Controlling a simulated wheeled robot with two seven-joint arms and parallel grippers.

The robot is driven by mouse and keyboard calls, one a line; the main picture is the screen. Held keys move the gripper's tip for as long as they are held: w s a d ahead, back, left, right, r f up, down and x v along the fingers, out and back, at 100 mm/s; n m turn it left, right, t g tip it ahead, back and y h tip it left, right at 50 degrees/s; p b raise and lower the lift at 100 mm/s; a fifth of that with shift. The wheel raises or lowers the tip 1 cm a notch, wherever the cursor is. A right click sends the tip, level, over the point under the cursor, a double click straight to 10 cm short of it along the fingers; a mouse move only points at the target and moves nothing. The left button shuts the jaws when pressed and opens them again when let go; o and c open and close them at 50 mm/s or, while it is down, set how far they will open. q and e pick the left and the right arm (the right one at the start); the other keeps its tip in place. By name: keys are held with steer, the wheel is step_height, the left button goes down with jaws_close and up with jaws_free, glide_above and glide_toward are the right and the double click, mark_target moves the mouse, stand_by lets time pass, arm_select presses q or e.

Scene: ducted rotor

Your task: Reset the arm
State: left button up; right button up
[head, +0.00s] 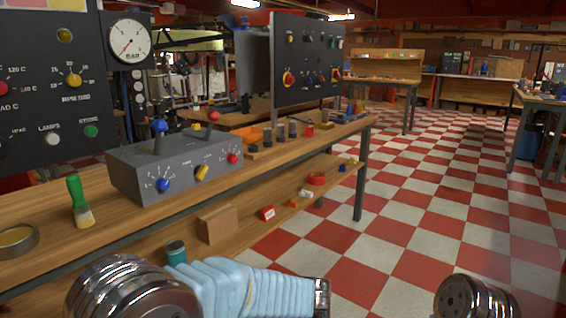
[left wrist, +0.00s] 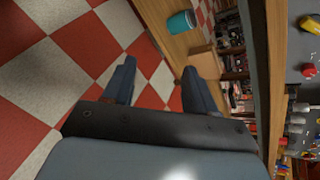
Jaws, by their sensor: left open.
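My left gripper (left wrist: 158,85) shows in the left wrist view with its two dark fingers spread apart and nothing between them. Red and white floor and the wooden bench edge lie beyond the fingers. In the head view my left arm (head: 255,290), in a light blue cover, reaches along the bottom edge in front of the bench; its fingers cannot be made out there. Only a chrome joint of my right arm (head: 475,298) shows at the bottom right. My right gripper is out of view.
The wooden bench (head: 130,215) holds a grey control box (head: 180,165), a green-handled brush (head: 78,203) and a round tin (head: 15,240). Its lower shelf carries a teal can (head: 176,252) and a cardboard box (head: 217,224). The checkered floor (head: 430,215) to the right is clear.

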arm_select(q)
steer(key=s+f+n+g+h, duration=0.2)
steer(key=s+f+n+h, duration=0.2)
steer(key=s+f, duration=0.3)
steer(key=s+f+n+g+h, duration=0.2)
steer(key=s+f+n+h, duration=0.3)
steer(key=f, duration=1.1)
steer(key=s+a+f+n+g+h, duration=0.1)
steer(key=s+f+n+g+h, duration=0.1)
steer(key=s+f+n+h, duration=0.3)
steer(key=s+f+n, duration=0.3)
steer(key=s+f, duration=0.2)
steer(key=f, duration=0.2)
steer(key=shift+s+f+g, duration=0.2)
steer(key=shift+s+g, duration=0.05)
steer(key=shift+g, duration=0.15)
